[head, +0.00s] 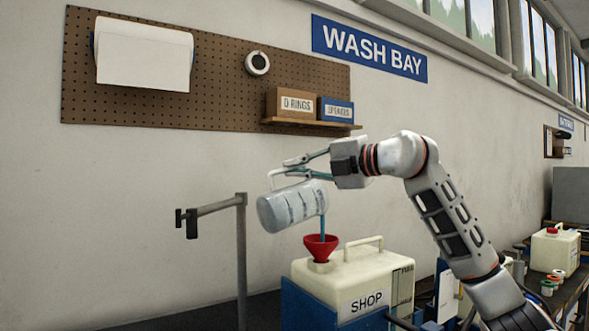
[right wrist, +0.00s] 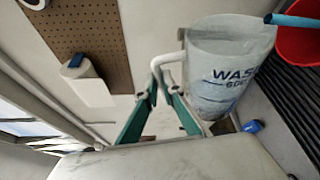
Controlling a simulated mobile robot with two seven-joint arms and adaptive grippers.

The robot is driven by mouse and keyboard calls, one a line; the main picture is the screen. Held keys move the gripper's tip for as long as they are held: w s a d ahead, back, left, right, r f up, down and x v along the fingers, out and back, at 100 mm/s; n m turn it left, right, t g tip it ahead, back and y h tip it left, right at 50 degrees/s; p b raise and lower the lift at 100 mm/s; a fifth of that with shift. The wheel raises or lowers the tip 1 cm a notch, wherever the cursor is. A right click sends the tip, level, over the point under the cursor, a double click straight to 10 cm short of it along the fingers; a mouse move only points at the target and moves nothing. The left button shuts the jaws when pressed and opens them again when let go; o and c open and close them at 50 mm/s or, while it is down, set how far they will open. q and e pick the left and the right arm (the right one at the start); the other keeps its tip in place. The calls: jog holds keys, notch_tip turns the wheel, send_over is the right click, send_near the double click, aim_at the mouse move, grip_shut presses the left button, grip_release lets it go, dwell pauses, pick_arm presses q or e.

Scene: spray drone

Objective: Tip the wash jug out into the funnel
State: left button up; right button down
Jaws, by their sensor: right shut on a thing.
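The clear wash jug (head: 292,206) with dark lettering is tipped well over above the red funnel (head: 320,249). A blue stream (head: 323,228) runs from its right end down into the funnel. My right gripper (head: 308,168) is shut on the jug's white handle and holds the jug in the air, apart from the funnel. The funnel stands in the top of the cream SHOP container (head: 352,272). In the right wrist view the jug (right wrist: 228,62), the stream (right wrist: 296,20) and part of the funnel (right wrist: 303,48) show. My left gripper is out of view.
A grey post with a side arm (head: 240,250) stands left of the container. A pegboard (head: 215,85) and a shelf with two boxes (head: 310,107) are on the wall behind. Another cream container (head: 554,250) stands on the bench at right.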

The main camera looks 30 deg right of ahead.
aim_at(314, 183)
jog(key=shift+d+f+m, duration=0.15)
jog(key=shift+d+m, duration=0.15)
jog(key=shift+w+d+f+m+t+y+b, duration=0.1)
jog(key=shift+d+f+m+t+y+b, duration=0.1)
jog(key=shift+d+f+m+b, duration=0.35)
jog(key=shift+d+f+m+t+y+b, duration=0.25)
jog(key=shift+d+m, duration=0.1)
jog(key=shift+d, duration=0.25)
dwell(0.6)
jog(key=shift+d+r+m, duration=0.3)
jog(key=shift+d+m, duration=0.1)
jog(key=shift+d, duration=0.15)
jog(key=shift+d+r+m+t, duration=0.1)
jog(key=shift+d+m+t, duration=0.2)
jog(key=shift+d, duration=0.1)
dwell(0.7)
jog(key=shift+p, duration=0.3)
dwell(1.4)
